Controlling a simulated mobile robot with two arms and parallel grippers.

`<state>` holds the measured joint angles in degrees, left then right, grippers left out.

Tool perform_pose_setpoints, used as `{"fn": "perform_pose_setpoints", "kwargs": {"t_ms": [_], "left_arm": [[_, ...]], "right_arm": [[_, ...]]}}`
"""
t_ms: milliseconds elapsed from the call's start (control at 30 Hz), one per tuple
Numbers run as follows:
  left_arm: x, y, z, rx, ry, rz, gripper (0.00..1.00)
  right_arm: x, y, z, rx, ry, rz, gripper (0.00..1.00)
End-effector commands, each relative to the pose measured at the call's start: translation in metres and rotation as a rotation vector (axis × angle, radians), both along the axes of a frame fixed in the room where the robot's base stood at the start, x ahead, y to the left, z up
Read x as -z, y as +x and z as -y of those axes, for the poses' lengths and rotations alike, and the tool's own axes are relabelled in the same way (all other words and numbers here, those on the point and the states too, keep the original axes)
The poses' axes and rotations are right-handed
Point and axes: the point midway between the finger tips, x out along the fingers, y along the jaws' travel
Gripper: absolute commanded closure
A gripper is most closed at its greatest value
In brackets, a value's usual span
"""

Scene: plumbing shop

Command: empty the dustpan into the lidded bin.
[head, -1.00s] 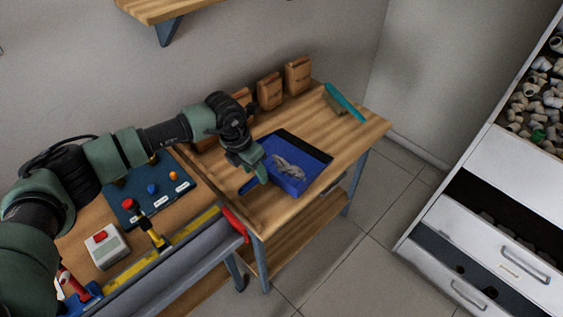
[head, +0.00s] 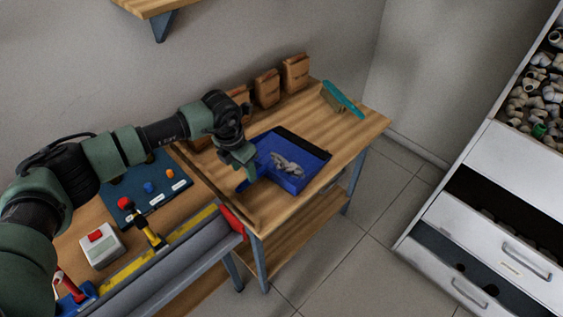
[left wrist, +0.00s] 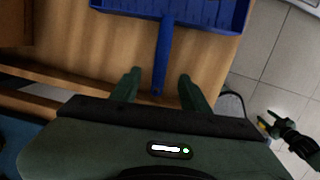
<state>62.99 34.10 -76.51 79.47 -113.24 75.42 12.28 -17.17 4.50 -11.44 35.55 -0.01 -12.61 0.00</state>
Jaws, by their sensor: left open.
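The blue dustpan (head: 296,181) lies on the wooden bench (head: 345,135), its black lip toward the wall and grey debris (head: 288,166) in its pan. My left gripper (head: 246,172) is at its handle side, left of the pan. In the left wrist view, the blue handle (left wrist: 162,55) runs down from the pan (left wrist: 215,18) toward the gap between my left fingers (left wrist: 160,84). The fingers are open, one on each side of the handle's end, apart from it. A small dark green shape, seemingly my right gripper (left wrist: 278,124), shows at lower right. No lidded bin is visible.
A teal-topped brush (head: 342,99) lies on the bench behind the dustpan. Brown containers (head: 266,88) line the wall. A blue panel with knobs (head: 150,186) and a grey box with a red button (head: 102,246) are at left. A white drawer cabinet (head: 490,215) stands right, across open floor.

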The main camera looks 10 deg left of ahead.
Motion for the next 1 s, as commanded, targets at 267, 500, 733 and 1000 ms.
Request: {"fn": "perform_pose_setpoints", "kwargs": {"t_ms": [267,500,733,1000], "left_arm": [[0.049,0.005,0.004,0.0,0.0,-0.001,0.55],[0.063,0.008,0.005,0.0,0.0,0.0,0.55],[0.062,0.008,0.005,0.0,0.0,0.0,0.55],[0.062,0.008,0.005,0.0,0.0,0.0,1.0]], "right_arm": [[0.041,0.0,0.0,0.0,0.0,0.0,0.55],[0.056,0.0,0.0,0.0,0.0,0.0,0.55],[0.054,0.0,0.0,-0.001,0.0,0.0,0.55],[0.054,0.0,0.0,-0.001,0.0,0.0,0.55]]}}
